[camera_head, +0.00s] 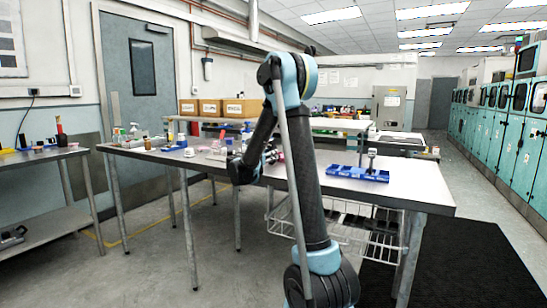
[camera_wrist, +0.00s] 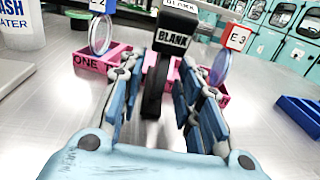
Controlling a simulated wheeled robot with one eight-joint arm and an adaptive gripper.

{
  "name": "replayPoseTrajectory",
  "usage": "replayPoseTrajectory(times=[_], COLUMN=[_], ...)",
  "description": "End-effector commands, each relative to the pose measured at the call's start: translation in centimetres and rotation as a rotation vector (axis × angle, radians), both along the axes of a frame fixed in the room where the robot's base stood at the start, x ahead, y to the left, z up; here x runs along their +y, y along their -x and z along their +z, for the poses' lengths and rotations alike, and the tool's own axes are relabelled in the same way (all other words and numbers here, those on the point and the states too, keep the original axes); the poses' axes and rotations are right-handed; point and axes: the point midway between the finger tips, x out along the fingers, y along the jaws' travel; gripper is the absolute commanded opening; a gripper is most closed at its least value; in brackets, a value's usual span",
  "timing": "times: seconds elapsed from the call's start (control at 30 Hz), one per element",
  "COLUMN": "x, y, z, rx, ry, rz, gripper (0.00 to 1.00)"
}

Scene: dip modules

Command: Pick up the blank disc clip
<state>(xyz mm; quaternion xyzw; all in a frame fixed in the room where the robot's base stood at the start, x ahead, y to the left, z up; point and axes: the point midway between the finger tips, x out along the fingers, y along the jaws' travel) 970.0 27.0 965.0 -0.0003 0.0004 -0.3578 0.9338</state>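In the wrist view the blank disc clip (camera_wrist: 172,38) is a black block with a white "BLANK" label. My gripper (camera_wrist: 158,75) is open, with one finger on each side of that part and a visible gap at each side. The clip's lower end is blurred. In the head view my gripper (camera_head: 264,158) is over the long table and partly hidden by my arm; the clip cannot be made out there.
Close by in the wrist view are an E 2 clip with a round disc (camera_wrist: 101,34), a red E 3 clip (camera_wrist: 238,38) with its disc (camera_wrist: 219,67), and pink trays (camera_wrist: 92,62). The long table (camera_head: 408,190) has bare room.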

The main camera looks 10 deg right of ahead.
Motion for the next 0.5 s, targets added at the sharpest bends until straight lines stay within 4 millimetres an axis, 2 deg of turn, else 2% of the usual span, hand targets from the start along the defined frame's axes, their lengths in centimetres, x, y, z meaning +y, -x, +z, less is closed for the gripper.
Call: replayPoseTrajectory(times=[0.23, 0.5], x=[-2.2, -2.4], y=[-2.5, -2.8], z=[-0.1, -0.1], rx=[0.000, 0.000], ry=[0.000, 0.000], rz=[-0.001, 0.000], gripper=[0.32, 0.32])
